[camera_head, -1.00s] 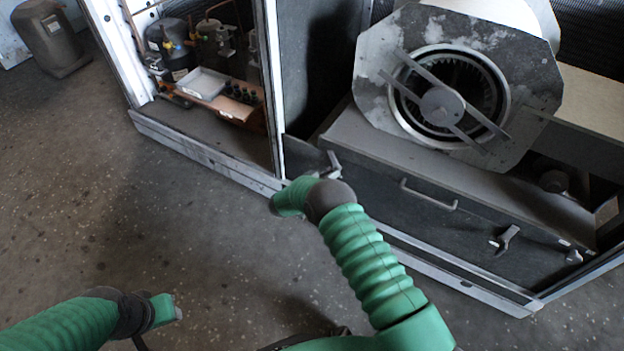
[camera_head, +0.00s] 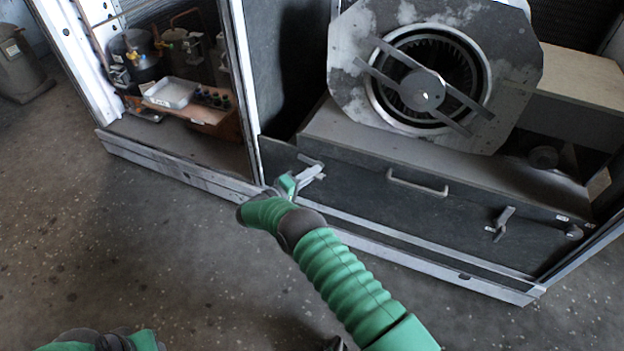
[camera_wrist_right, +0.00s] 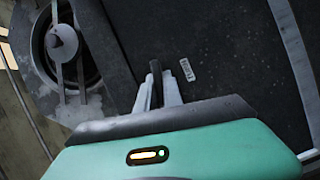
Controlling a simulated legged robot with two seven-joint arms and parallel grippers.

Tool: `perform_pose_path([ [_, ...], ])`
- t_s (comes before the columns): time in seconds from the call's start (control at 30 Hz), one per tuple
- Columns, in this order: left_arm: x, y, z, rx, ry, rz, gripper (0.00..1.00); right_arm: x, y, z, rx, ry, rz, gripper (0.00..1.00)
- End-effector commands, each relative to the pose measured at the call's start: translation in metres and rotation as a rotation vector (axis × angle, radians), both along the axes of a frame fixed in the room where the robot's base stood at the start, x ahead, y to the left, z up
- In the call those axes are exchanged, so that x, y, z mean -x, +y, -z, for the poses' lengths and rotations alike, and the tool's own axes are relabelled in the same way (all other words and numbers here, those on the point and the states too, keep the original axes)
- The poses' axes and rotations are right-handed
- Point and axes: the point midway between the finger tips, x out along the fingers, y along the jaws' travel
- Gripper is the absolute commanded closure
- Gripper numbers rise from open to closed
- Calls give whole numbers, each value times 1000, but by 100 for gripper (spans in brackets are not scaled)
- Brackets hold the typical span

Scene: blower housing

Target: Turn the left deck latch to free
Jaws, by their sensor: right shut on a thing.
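The left deck latch (camera_head: 309,160) is a small dark bar near the left end of the dark front panel below the blower; it lies slanted, close to the line of the panel's top edge. My right gripper (camera_head: 314,173) is at this latch, its pale fingers closed on it. In the right wrist view the fingers (camera_wrist_right: 158,92) stand on both sides of the dark latch bar (camera_wrist_right: 156,68), and the latch's base is hidden. My left arm shows only at the bottom left edge, with its fingers not clearly visible.
A second latch (camera_head: 502,222) sits tilted nearly upright at the panel's right. A bar handle (camera_head: 417,184) lies between the latches. The blower housing (camera_head: 350,50) stands above. A white tray (camera_head: 172,93) is in the left bay. The floor in front is clear.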

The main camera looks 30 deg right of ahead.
Motion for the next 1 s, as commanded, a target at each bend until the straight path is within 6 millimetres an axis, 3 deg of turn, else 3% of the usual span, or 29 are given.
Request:
perform_pose_path([
  [0.3,0,0,19,0,0,0,64,-3,3,4,100,132,-12,100],
  [0.97,0,0,22,0,0,0,64,-3,4,3,133,178,-15,100],
  [1.0,0,0,22,0,0,0,64,-2,4,3,133,178,-14,84],
])
